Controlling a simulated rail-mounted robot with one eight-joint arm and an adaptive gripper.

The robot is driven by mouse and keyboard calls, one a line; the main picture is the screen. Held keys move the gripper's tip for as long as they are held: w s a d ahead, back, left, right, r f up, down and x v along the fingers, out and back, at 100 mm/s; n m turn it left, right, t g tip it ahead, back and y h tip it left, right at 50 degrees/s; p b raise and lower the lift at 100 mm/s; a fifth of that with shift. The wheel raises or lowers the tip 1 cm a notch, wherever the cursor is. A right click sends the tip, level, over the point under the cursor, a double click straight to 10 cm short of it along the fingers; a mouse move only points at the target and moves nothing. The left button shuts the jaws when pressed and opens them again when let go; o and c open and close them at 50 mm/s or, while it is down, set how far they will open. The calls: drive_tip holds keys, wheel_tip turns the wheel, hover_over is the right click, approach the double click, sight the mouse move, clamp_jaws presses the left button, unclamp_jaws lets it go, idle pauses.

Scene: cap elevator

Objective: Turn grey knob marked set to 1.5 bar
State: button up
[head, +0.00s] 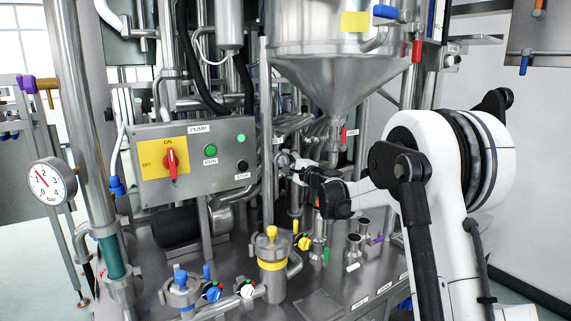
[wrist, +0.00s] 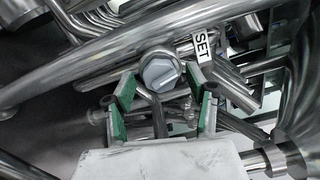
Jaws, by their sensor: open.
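The grey knob (wrist: 160,72) shows in the wrist view, with a raised grip bar across its round face, set on a metal pipe. A white label reading SET (wrist: 202,45) is to its upper right. My gripper (wrist: 160,80) is open, with one green-padded finger on each side of the knob's lower part; I cannot tell whether they touch it. In the head view my gripper (head: 287,164) is among the pipes below the steel funnel, and the knob is hard to make out. The round bar gauge (head: 52,183) stands at the left; its red needle points up and left, exact reading unclear.
A pump control box (head: 195,158) with a red switch is left of my gripper. The steel funnel (head: 335,75) hangs above. Yellow-topped and blue-topped fittings stand on the metal deck below. Pipes crowd the knob closely.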

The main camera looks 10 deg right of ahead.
drive_tip(key=v, duration=1.1)
drive_tip(key=shift+s, duration=0.25)
drive_tip(key=s+a+n+g, duration=0.3)
drive_tip(key=s+a+n, duration=0.15)
drive_tip(key=s, duration=0.55)
drive_tip(key=s+a+n+g, duration=0.2)
drive_tip(key=s+a+n, duration=0.25)
drive_tip(key=s, duration=0.65)
drive_tip(key=s+d+f+n+g+h, duration=0.1)
drive_tip(key=s+f+n+h, duration=0.1)
drive_tip(key=s, duration=0.7)
drive_tip(key=s+d+f+n+g+h, duration=0.2)
drive_tip(key=s+f, duration=0.3)
drive_tip(key=s, duration=0.4)
drive_tip(key=s+d+f+n+g+h, duration=0.1)
drive_tip(key=s+f+n+h, duration=0.1)
drive_tip(key=s, duration=0.8)
drive_tip(key=shift+d+f+n+g, duration=0.35)
drive_tip(key=shift+f+n, duration=0.25)
drive_tip(key=shift+f, duration=0.2)
